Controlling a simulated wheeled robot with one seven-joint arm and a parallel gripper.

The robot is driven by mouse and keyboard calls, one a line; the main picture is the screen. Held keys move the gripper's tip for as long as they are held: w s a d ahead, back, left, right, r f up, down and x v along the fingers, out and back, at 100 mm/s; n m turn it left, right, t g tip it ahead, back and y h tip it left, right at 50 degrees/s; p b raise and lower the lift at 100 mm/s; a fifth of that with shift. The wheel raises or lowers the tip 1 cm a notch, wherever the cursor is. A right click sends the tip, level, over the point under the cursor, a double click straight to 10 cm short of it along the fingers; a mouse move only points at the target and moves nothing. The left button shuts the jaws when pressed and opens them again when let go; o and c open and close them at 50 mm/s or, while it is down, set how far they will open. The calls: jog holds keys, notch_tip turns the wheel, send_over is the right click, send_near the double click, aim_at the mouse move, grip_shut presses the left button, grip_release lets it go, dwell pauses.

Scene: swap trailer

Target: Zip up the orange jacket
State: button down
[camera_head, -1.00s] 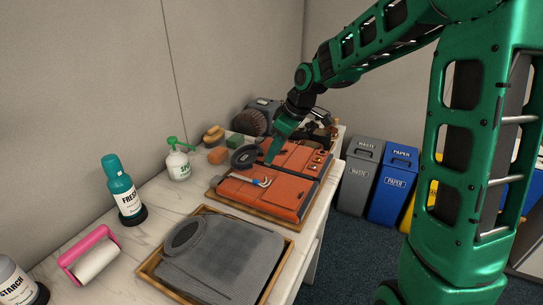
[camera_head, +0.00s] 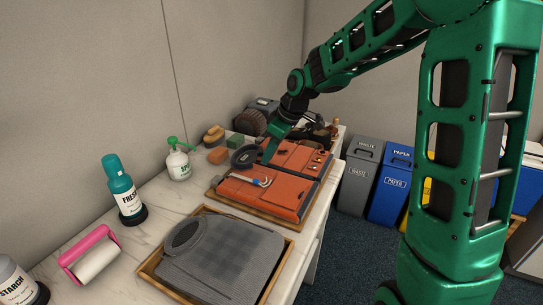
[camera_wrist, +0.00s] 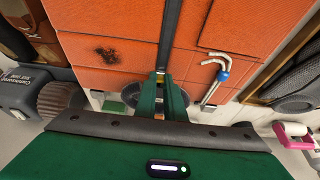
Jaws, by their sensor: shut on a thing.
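The orange jacket (camera_head: 248,196) lies flat on a wooden tray (camera_head: 222,201), its dark round collar (camera_head: 244,157) towards the wall. A dark zip strip (camera_wrist: 172,28) runs down the middle between the two orange halves; it also shows in the head view (camera_head: 309,178). My gripper (camera_head: 265,161) points down at the collar end of this strip. In the wrist view my gripper (camera_wrist: 160,80) is shut on the small zip pull, which is mostly hidden between the fingertips. The collar shows behind the fingers.
A metal hook with a blue part (camera_head: 262,181) lies on the jacket's near half. A grey garment (camera_head: 225,255) lies on a nearer tray. A spray bottle (camera_head: 178,162), brushes and blocks stand along the wall side. Bins (camera_head: 391,182) stand beyond the table's right edge.

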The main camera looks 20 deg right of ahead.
jog(key=shift+w+a, duration=1.15)
jog(key=shift+w, duration=0.15)
jog(key=c, duration=1.8)
grip_release()
jog(key=shift+r, duration=0.1)
jog(key=shift+s, duration=0.1)
jog(key=shift+s+d, duration=0.15)
jog(key=shift+d, duration=0.1)
jog(key=s+d, duration=0.3)
jog(key=shift+d+r, duration=0.1)
jog(key=shift+r, duration=0.15)
jog(key=v, duration=1)
jog(key=shift+s+d+f+m+g+h, duration=0.25)
jog(key=shift+s+d+f+m+h, duration=0.25)
jog(key=shift+s+d+m, duration=1.85)
jog(key=shift+s+d+f+m+g+h, duration=0.2)
jog(key=shift+s+d+f+m+h, duration=0.75)
jog(key=shift+s, duration=2.8)
jog(key=shift+s+d+m+g+y, duration=0.1)
jog(key=shift+s+d+m+g, duration=0.15)
jog(key=shift+s+d+m, duration=1.6)
